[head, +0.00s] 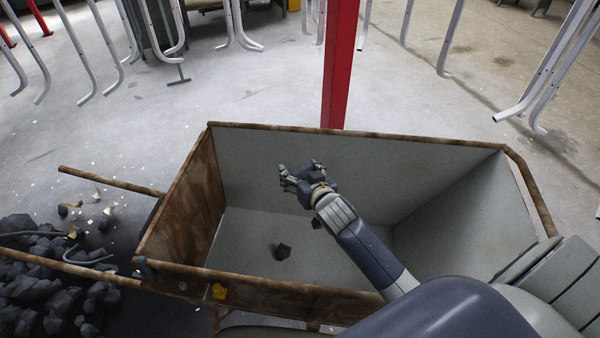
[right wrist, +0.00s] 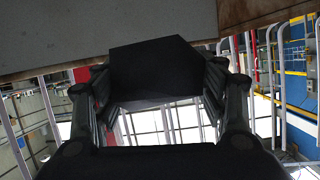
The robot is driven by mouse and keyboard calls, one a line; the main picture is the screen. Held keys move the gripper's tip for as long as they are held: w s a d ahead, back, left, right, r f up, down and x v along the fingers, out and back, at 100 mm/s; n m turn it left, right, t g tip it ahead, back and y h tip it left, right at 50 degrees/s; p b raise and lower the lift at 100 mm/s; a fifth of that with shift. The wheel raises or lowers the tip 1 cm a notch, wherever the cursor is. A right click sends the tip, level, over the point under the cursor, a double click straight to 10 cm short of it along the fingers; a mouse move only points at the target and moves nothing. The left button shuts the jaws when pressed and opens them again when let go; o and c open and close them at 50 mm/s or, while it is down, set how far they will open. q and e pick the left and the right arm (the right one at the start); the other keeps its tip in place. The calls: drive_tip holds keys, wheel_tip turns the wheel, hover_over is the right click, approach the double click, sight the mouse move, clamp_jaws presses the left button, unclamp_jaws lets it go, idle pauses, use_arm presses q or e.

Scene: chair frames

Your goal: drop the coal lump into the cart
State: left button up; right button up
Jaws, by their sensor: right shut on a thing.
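The cart (head: 182,210) is a rusty-edged, grey-lined open tub in the middle of the head view. My right gripper (head: 294,181) is over the inside of the cart, with its arm coming in from the right. In the right wrist view, it is shut on a black, angular coal lump (right wrist: 158,72), which sits between its two fingers. In the head view, that lump is not clearly visible at the fingers. My left gripper is not in view.
A heap of coal (head: 45,285) lies on the floor left of the cart, crossed by the cart's handles (head: 110,181). A red post (head: 340,65) stands behind the cart. Pale bent chair frames (head: 85,60) hang at the back. The floor between is mostly clear.

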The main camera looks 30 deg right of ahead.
drive_tip(key=o, duration=0.8)
drive_tip(key=shift+c, duration=0.2)
drive_tip(key=o, duration=0.4)
drive_tip(key=shift+o, duration=0.5)
drive_tip(key=shift+s, duration=0.2)
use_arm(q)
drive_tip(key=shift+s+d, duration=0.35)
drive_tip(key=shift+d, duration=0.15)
use_arm(e)
drive_tip(key=v, duration=1.1)
drive_tip(key=shift+s+r, duration=0.3)
